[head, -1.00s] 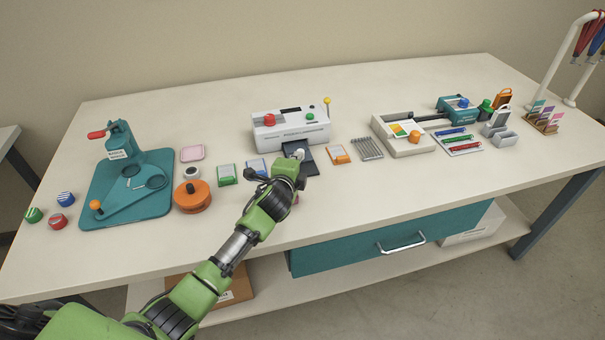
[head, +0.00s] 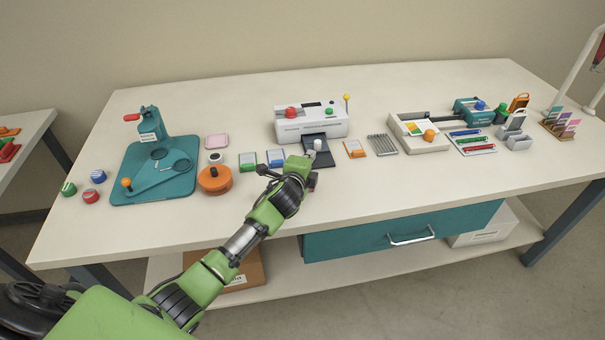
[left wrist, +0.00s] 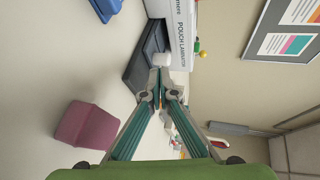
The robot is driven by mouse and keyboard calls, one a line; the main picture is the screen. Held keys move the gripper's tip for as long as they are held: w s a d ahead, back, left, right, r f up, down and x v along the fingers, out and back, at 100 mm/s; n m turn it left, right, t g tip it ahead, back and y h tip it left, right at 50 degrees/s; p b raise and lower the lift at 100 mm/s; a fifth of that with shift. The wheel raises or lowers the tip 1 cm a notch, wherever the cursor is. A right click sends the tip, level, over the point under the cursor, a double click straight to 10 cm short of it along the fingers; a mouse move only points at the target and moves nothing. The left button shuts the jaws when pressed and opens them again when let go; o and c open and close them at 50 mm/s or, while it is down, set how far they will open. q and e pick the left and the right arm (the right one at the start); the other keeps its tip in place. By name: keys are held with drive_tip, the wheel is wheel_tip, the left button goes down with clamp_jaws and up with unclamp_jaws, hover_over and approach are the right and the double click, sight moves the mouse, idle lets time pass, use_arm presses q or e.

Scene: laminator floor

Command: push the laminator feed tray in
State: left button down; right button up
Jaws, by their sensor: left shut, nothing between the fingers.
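The white laminator (head: 311,126) stands at the back middle of the bench. Its black feed tray (head: 318,162) sticks out from the front toward me, with a white knob (head: 318,145) on it. In the left wrist view the knob (left wrist: 161,58) and dark tray (left wrist: 140,72) lie just beyond the fingertips. My left gripper (head: 305,162) is shut and empty at the near end of the tray. Its closed fingers (left wrist: 161,84) point at the knob; I cannot tell whether they touch it. My right gripper is out of view.
An orange card block (head: 354,149) lies right of the tray, and blue (head: 275,158) and green (head: 248,159) ones lie left. A pink block (left wrist: 88,128) sits near my gripper. An orange round tin (head: 214,179) is further left. The front bench strip is mostly clear.

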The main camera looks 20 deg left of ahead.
use_arm(q)
drive_tip(key=shift+s+d+r, duration=0.1)
drive_tip(key=shift+s+r, duration=0.15)
drive_tip(key=shift+s, duration=0.2)
drive_tip(key=shift+f, duration=0.15)
drive_tip(key=v, duration=0.3)
drive_tip(key=shift+f, duration=0.15)
drive_tip(key=v, duration=0.3)
drive_tip(key=shift+v, duration=0.75)
drive_tip(key=shift+s, duration=0.1)
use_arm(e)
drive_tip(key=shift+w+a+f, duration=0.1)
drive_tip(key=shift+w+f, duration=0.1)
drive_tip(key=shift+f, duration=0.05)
